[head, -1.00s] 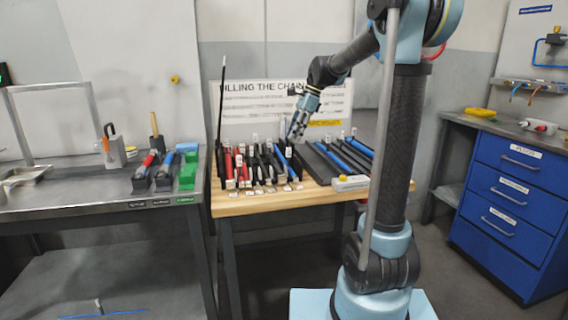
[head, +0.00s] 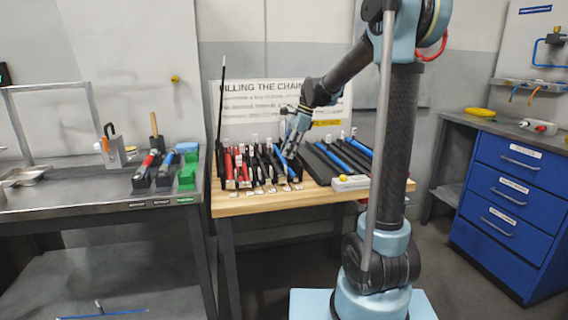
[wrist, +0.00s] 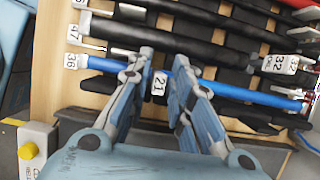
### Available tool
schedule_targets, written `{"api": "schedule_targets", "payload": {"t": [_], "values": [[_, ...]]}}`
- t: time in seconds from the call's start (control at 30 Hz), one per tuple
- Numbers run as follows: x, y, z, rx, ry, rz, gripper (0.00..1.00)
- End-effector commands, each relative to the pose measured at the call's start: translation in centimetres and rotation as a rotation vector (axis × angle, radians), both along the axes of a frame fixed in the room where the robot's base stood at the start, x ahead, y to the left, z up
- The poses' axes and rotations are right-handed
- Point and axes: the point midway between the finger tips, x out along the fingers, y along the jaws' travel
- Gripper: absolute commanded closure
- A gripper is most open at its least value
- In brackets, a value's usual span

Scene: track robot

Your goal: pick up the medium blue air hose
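A blue air hose (wrist: 235,94) runs across the wrist view, with a tag reading 36 at its left end and a tag reading 21 near my fingers. In the head view this blue hose (head: 281,159) lies in the rack on the wooden table, partly behind my gripper. My gripper (wrist: 164,58) is open, with its two fingers apart over the hose, one on each side of the 21 tag. Whether the fingers touch the hose cannot be told. In the head view my gripper (head: 290,154) is low over the rack.
Black hoses (wrist: 165,43) lie parallel beside the blue one, and red hoses (head: 229,165) lie further left. More blue hoses (head: 335,157) lie right of the gripper. A grey box with a yellow button (head: 343,179) stands on the wooden table (head: 270,204) near its front edge.

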Motion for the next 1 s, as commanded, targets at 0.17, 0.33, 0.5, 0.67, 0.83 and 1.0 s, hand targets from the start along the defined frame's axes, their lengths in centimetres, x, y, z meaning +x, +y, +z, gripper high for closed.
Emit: {"api": "schedule_targets", "payload": {"t": [0.17, 0.33, 0.5, 0.67, 0.83, 1.0], "values": [[0.0, 0.0, 0.0, 0.000, 0.000, 0.000, 1.00], [0.0, 0.0, 0.0, 0.000, 0.000, 0.000, 1.00], [0.0, 0.0, 0.2, 0.000, 0.000, 0.000, 1.00], [0.0, 0.0, 1.5, 0.000, 0.000, 0.000, 1.00], [0.0, 0.0, 4.8, 0.000, 0.000, 0.000, 1.00], [0.0, 0.0, 8.9, 0.000, 0.000, 0.000, 1.00]]}}
